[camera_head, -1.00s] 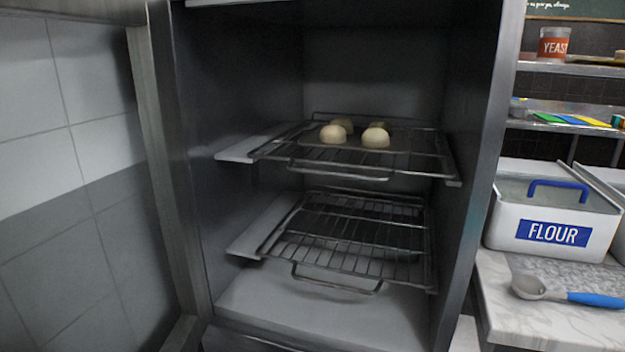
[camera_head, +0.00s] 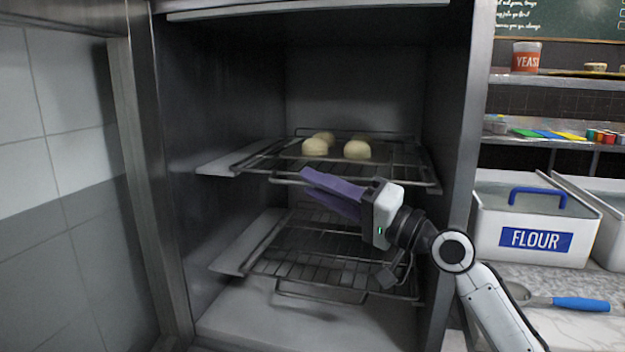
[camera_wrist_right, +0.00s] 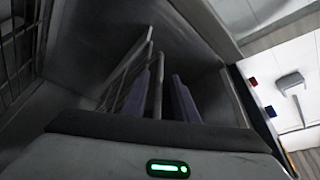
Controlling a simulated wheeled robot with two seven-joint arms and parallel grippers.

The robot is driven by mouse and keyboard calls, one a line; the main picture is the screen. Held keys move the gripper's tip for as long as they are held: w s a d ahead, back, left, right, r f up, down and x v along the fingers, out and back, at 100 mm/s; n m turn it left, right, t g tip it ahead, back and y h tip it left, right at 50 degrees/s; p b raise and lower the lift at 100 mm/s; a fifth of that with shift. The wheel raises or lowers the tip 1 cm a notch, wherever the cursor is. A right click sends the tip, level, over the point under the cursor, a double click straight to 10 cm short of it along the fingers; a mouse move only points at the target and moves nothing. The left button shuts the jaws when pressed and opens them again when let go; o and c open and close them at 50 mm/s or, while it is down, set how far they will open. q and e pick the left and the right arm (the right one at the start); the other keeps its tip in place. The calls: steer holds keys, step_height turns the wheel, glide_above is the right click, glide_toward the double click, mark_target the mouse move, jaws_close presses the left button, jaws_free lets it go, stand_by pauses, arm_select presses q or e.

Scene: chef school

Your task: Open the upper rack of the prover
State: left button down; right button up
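The prover (camera_head: 175,200) stands open, with a dark metal interior. Its upper rack (camera_head: 415,165) is a wire rack holding several pale dough balls (camera_head: 357,149). The rack's front handle bar (camera_head: 283,180) is partly hidden behind my right gripper. My right gripper (camera_head: 305,180) has purple fingers and reaches in from the right, at the front of the upper rack. In the right wrist view its fingers (camera_wrist_right: 163,80) are apart, with a metal bar (camera_wrist_right: 157,88) running between them; I cannot tell whether they touch it. My left gripper is not in view.
A lower wire rack (camera_head: 300,270) sits below, empty, with its own front handle. The prover's right wall edge (camera_head: 465,160) is close to my right arm. A white flour bin (camera_head: 490,225) and a blue-handled scoop (camera_head: 580,304) are on the counter at right.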

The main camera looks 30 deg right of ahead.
steer(key=shift+x, duration=0.75)
jaws_close()
steer(key=shift+f, duration=0.1)
stand_by(0.8)
